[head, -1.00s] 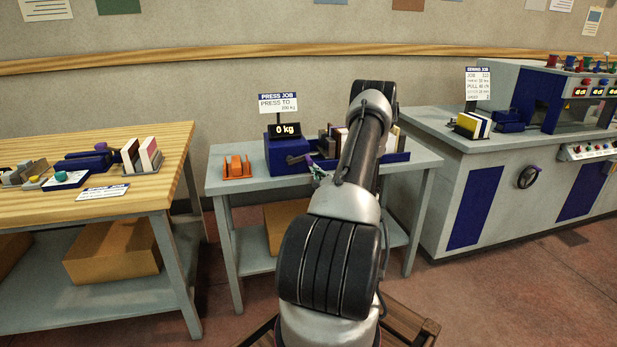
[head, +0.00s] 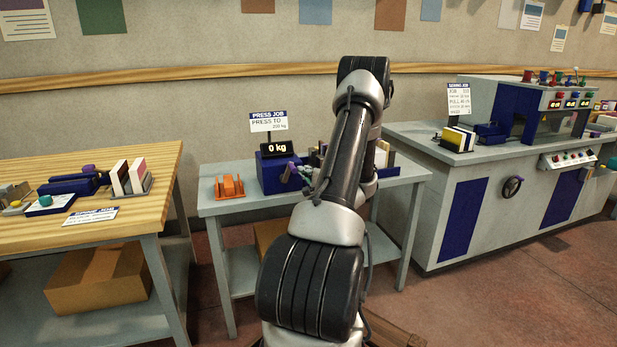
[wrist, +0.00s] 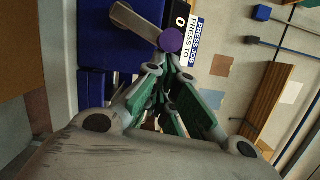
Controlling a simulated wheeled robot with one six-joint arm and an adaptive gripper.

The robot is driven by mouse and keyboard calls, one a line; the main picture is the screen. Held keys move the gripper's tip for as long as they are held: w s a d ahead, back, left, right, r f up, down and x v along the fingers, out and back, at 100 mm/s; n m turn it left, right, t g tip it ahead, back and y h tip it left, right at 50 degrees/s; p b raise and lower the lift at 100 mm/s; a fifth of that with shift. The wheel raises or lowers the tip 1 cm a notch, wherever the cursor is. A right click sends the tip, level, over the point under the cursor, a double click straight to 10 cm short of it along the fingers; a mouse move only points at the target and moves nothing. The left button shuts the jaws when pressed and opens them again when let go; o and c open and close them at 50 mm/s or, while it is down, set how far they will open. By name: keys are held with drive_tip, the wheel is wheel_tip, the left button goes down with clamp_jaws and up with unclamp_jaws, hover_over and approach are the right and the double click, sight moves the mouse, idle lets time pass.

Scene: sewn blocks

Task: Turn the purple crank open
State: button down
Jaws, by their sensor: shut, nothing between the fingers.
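The purple crank's round knob (wrist: 171,40) shows in the wrist view at the end of a grey crank arm (wrist: 138,24). The crank arm is on the dark blue press (wrist: 98,38). My gripper (wrist: 160,78) has green-padded fingers that are shut and empty. Its tips are close to the knob; I cannot tell whether they touch. In the head view the press (head: 270,172) stands on the middle table, with a small purple part (head: 285,175) at its front right. My arm hides most of my gripper and part of the table there.
A "0 kg" display (head: 279,148) and a "PRESS JOB" sign (head: 268,122) stand at the press. An orange holder (head: 229,188) is left of it. A wooden table (head: 130,165) is at left, a sewing machine bench (head: 440,185) at right.

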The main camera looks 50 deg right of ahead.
drive_tip(key=shift+w+a+r+n, duration=0.3)
drive_tip(key=shift+a+r+n, duration=0.15)
drive_tip(key=shift+a+n, duration=0.1)
drive_tip(key=shift+w+a+r+n, duration=0.3)
drive_tip(key=shift+a+r+n, duration=0.15)
drive_tip(key=shift+n, duration=0.1)
drive_tip(key=shift+d, duration=0.1)
drive_tip(key=s+r, duration=0.1)
drive_tip(key=s, duration=1)
drive_tip(key=shift+s, duration=0.3)
drive_tip(key=shift+d, duration=0.1)
